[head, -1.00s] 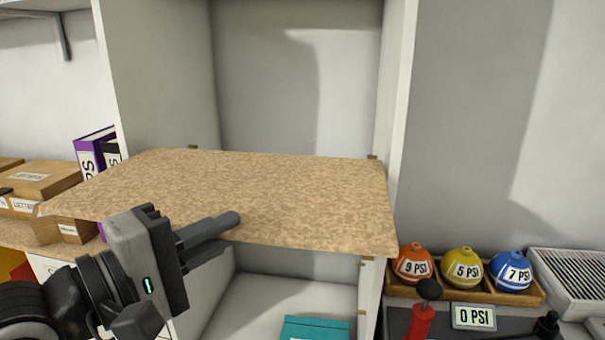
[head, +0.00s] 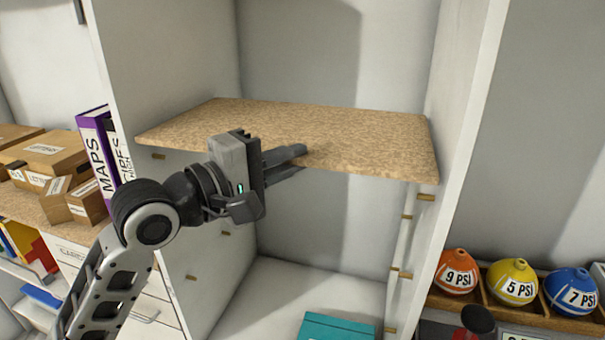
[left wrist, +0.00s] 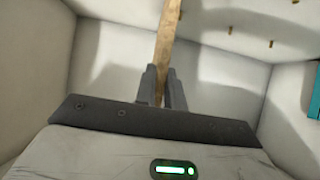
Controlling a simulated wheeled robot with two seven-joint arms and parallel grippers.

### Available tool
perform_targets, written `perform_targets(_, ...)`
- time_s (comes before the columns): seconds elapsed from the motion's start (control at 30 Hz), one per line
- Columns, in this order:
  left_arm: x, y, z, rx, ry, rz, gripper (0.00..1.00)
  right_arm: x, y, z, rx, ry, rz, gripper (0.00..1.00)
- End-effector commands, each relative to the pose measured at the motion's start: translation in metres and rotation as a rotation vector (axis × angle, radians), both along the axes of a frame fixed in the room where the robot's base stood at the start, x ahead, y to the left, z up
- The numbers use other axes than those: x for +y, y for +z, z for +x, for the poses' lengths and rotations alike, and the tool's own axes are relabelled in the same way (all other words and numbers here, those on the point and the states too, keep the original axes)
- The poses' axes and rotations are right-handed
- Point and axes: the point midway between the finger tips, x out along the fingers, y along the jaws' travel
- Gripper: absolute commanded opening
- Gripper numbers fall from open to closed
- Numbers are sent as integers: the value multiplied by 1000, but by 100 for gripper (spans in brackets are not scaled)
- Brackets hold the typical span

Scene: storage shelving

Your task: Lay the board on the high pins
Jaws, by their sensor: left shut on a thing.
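The speckled brown board (head: 330,122) lies about level inside the white cabinet and spans its width. My left gripper (head: 303,160) is shut on the middle of its front edge. In the left wrist view the board (left wrist: 167,40) shows edge-on between the fingers (left wrist: 163,88). A high pin (head: 158,156) on the left wall shows just below the board's front left corner. A high pin (head: 425,197) on the right wall shows just below its front right corner. I cannot tell whether the board touches them. The rear high pins are not clearly seen. My right gripper is out of view.
Lower pins (head: 402,273) stick out of the side walls. A teal box (head: 337,328) lies on the cabinet floor. Binders (head: 97,150) and cardboard boxes (head: 50,160) stand to the left. Coloured PSI balls (head: 513,282) sit in a wooden tray to the right.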

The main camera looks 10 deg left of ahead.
Motion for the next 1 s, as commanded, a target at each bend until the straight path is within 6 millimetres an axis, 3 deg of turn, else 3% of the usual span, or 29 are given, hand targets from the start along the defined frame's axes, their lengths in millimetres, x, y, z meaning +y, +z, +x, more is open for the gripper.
perform_targets(0.2,3,-18,-1,-5,6,1,0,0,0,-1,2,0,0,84)
perform_targets(0.3,5,-34,-2,-12,10,1,0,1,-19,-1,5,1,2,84)
perform_targets(0.53,6,-32,-2,-11,12,0,0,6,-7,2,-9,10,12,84)
perform_targets(0.73,6,-35,-2,-10,12,0,0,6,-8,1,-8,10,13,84)
perform_targets(0.77,5,-38,-2,1,11,1,19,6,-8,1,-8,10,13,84)
perform_targets(0.8,5,-38,-2,1,11,1,30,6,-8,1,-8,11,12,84)
perform_targets(1.0,5,-37,-2,0,11,0,33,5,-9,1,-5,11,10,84)
